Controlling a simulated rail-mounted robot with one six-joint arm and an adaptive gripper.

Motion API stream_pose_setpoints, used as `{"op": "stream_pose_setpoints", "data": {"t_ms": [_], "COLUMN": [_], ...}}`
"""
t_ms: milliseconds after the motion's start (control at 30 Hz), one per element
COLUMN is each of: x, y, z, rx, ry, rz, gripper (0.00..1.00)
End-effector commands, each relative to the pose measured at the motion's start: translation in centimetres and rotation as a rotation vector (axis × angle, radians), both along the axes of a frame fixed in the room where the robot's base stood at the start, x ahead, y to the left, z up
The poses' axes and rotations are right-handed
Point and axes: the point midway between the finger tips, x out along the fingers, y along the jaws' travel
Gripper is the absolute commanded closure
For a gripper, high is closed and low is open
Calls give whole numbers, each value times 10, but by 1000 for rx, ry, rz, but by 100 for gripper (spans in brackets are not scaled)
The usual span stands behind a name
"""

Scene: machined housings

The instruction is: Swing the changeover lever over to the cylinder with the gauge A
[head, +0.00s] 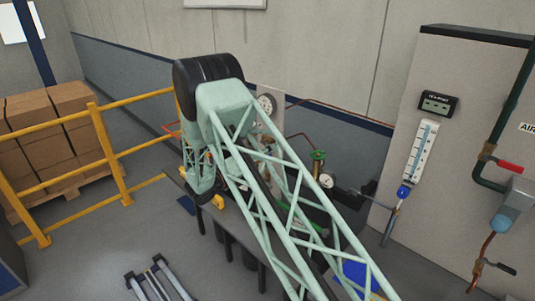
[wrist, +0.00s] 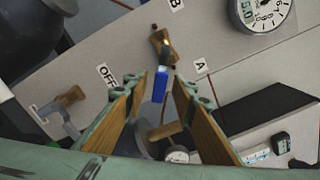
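In the wrist view, a lever with a blue grip (wrist: 160,86) and a brass body (wrist: 162,46) is on a pale panel. Label A (wrist: 201,66) is right of the brass body and label B (wrist: 174,4) is above it. My gripper (wrist: 160,79) is open, with one tan-padded finger on each side of the blue grip. Gaps show on both sides, so contact is not visible. A large round gauge (wrist: 263,10) is at the top right; which letter it belongs to is unclear. In the head view my arm hides the lever and gripper.
A second brass-handled valve (wrist: 66,102) stands by an OFF label (wrist: 106,76). A small gauge (wrist: 177,155) lies beyond the fingers. In the head view, a yellow railing (head: 110,150) and stacked boxes (head: 45,125) are left; a cabinet (head: 460,100) with pipes is right.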

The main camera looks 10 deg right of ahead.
Motion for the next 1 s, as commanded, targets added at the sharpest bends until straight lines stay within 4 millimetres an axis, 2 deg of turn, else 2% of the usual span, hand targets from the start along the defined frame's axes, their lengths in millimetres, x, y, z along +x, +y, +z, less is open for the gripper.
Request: {"op": "stream_pose_setpoints", "data": {"t_ms": [467, 667, 1000], "x": [-3, -13, -41], "y": [6, 19, 54], "z": [1, 1, 1], "rx": [1, 0, 0], "ry": [-2, -1, 0], "rz": [1, 3, 2], "gripper": [76, 76, 76]}}
